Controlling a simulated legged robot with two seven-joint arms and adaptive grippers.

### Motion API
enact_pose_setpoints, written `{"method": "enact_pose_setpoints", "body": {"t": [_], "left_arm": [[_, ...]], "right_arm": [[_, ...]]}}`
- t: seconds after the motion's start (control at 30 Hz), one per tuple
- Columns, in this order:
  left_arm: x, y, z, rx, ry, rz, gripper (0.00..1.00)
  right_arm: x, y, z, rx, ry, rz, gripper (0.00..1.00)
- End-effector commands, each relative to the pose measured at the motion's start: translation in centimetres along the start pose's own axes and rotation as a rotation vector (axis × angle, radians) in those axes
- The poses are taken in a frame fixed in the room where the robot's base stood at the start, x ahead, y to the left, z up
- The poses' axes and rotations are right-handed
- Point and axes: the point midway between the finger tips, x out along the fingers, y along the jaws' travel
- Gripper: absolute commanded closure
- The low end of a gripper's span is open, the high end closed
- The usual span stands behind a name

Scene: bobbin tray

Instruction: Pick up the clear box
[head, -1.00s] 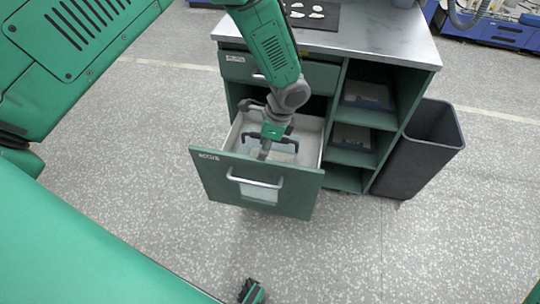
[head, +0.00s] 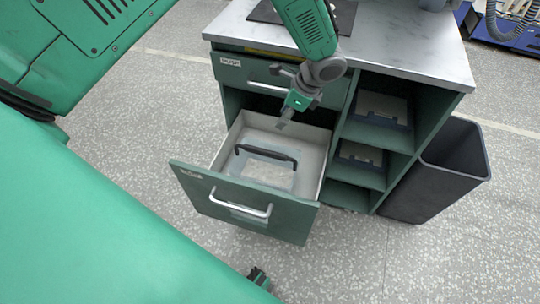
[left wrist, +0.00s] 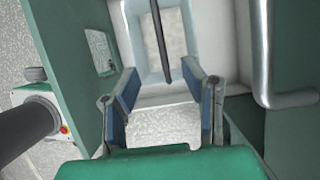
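The clear box (head: 268,174) lies in the open drawer (head: 226,151), with its dark handle (head: 265,153) standing across the top. My left gripper (head: 284,123) is above the back of the drawer, apart from the box. In the left wrist view its blue-padded fingers (left wrist: 160,84) are spread with nothing between them. The box (left wrist: 163,55) and its dark handle (left wrist: 160,40) show beyond the fingertips there.
The drawer front (head: 243,203) has a metal pull (head: 240,207). A closed drawer is above, a worktop (head: 400,45) over it. Open shelves (head: 360,152) with dark-edged trays are on the right, next to a black bin (head: 440,180). Bare speckled floor (head: 130,130) lies left.

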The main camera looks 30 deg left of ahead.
Motion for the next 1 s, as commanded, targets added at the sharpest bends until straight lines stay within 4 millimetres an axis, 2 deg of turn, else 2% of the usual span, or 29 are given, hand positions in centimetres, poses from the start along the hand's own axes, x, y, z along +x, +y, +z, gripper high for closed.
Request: {"method": "enact_pose_setpoints", "body": {"t": [0.03, 0.37, 0.57, 0.8, 1.0], "left_arm": [[1.1, 0.0, -0.5, 0.0, 0.0, 0.0, 0.62], [4.8, -0.1, -2.0, 0.0, 0.0, 0.001, 0.62], [6.3, -0.1, -2.1, 0.0, 0.0, 0.002, 0.62], [11.1, 0.0, -2.2, 0.0, 0.0, 0.004, 0.62], [13.4, 0.0, -2.1, -0.001, 0.0, 0.001, 0.62]], "right_arm": [[1.2, 0.0, 0.1, 0.0, -0.001, 0.0, 0.6], [5.1, 0.0, 0.3, 0.0, -0.001, 0.0, 0.6], [5.8, 0.0, 0.3, 0.0, 0.0, 0.0, 0.6], [6.8, -0.1, 0.4, 0.0, 0.0, 0.0, 0.6], [7.3, -0.1, 0.4, 0.0, 0.0, 0.0, 0.6]]}}
